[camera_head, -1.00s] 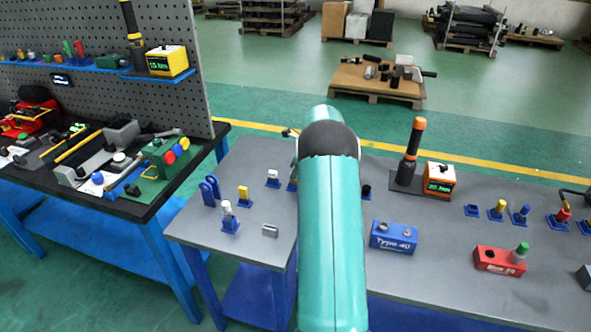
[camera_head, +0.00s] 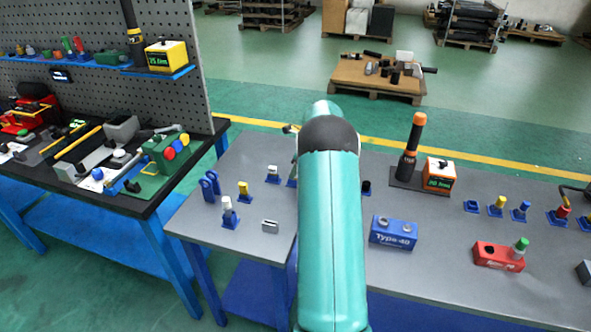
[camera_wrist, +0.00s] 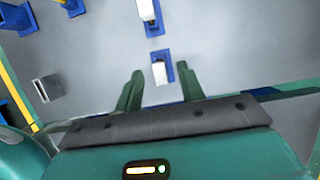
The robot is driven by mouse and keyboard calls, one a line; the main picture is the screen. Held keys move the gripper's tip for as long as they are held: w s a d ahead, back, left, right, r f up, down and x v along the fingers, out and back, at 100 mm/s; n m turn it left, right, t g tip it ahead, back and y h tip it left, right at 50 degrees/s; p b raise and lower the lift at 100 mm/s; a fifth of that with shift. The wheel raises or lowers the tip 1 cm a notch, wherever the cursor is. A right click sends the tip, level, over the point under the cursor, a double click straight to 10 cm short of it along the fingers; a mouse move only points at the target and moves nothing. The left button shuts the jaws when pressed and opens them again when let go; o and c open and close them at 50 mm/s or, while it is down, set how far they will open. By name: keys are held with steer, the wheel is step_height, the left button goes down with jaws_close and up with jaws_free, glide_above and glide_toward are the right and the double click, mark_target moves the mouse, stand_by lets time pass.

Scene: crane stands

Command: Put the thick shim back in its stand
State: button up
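My gripper (camera_wrist: 160,69) is open in the wrist view, its two green fingers apart. Between the fingertips shows a small blue stand (camera_wrist: 154,54) with a white-topped piece (camera_wrist: 160,72); the picture does not show whether the fingers reach down around it. A loose grey metal block (camera_wrist: 46,88), possibly the thick shim, lies on the grey table left of the fingers. A grey block (camera_head: 270,226) also lies near the table's front edge in the head view. No label tells which piece is the thick shim. My arm hides the gripper in the head view.
A white piece in a blue stand (camera_head: 230,222), a yellow piece (camera_head: 243,189) and a blue forked stand (camera_head: 210,187) are left of my arm. A blue "Type 40" block (camera_head: 394,233) and a red block (camera_head: 496,257) are to its right. Bare table (camera_head: 440,285) lies in front of them.

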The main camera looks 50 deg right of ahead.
steer(key=shift+v, duration=2.15)
steer(key=v, duration=1.3)
steer(key=shift+r, duration=0.4)
steer(key=shift+s+d, duration=0.1)
steer(key=shift+s, duration=0.15)
